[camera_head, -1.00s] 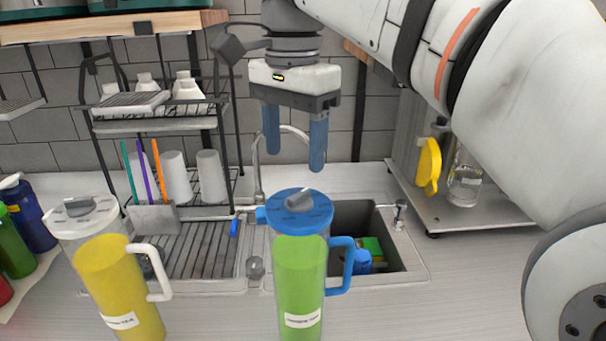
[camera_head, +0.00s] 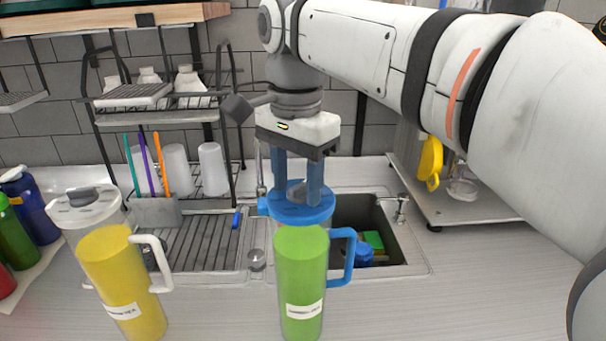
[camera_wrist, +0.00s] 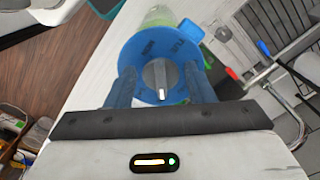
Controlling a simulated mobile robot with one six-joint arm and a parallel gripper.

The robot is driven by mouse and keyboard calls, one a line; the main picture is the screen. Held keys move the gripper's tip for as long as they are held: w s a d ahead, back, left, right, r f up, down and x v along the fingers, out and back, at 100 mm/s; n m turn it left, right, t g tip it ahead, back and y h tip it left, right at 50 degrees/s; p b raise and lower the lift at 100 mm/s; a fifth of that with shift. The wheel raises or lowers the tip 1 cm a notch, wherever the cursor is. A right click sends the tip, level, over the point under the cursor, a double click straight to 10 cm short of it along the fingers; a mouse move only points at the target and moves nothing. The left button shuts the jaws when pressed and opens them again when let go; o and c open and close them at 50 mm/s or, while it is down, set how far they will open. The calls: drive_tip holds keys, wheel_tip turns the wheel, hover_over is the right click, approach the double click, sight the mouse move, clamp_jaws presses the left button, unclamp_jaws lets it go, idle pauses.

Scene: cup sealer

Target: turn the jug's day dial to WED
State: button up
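A jug of green liquid (camera_head: 300,278) with a blue lid (camera_head: 281,209) and blue handle stands upright on the counter in the head view. Its grey dial knob (camera_head: 297,188) sits on the lid. In the wrist view, the knob (camera_wrist: 159,78) lies between my fingers, and dark day lettering shows on the blue lid (camera_wrist: 143,52), too small to read surely. My gripper (camera_head: 298,198) points down over the lid with its two blue fingers apart, one on each side of the knob. A gap seems to remain beside the knob in the wrist view.
A second jug (camera_head: 112,270) with yellow liquid and a white lid stands to the left. A sink (camera_head: 410,258) and a drying rack (camera_head: 165,118) with cups are behind. Counter right of the green jug is clear.

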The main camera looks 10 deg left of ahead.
drive_tip(key=c, duration=0.6)
drive_tip(key=shift+c, duration=0.2)
drive_tip(key=n+p, duration=0.1)
drive_tip(key=n, duration=0.2)
drive_tip(key=shift+d+r+n, duration=0.1)
drive_tip(key=shift+d+n, duration=0.05)
drive_tip(key=shift+n, duration=0.25)
drive_tip(key=n+p, duration=0.1)
drive_tip(key=n, duration=0.3)
drive_tip(key=shift+d+n, duration=0.15)
drive_tip(key=shift+n, duration=0.15)
drive_tip(key=n, duration=0.2)
drive_tip(key=n+p, duration=0.1)
drive_tip(key=n, duration=0.3)
drive_tip(key=shift+w+d+p, duration=0.1)
drive_tip(key=shift+d+p, duration=0.15)
drive_tip(key=shift+p, duration=0.1)
drive_tip(key=n, duration=0.5)
drive_tip(key=shift+w+d+p, duration=0.1)
drive_tip(key=shift+w+p, duration=0.05)
drive_tip(key=shift+p, duration=0.25)
drive_tip(key=shift+n, duration=0.3)
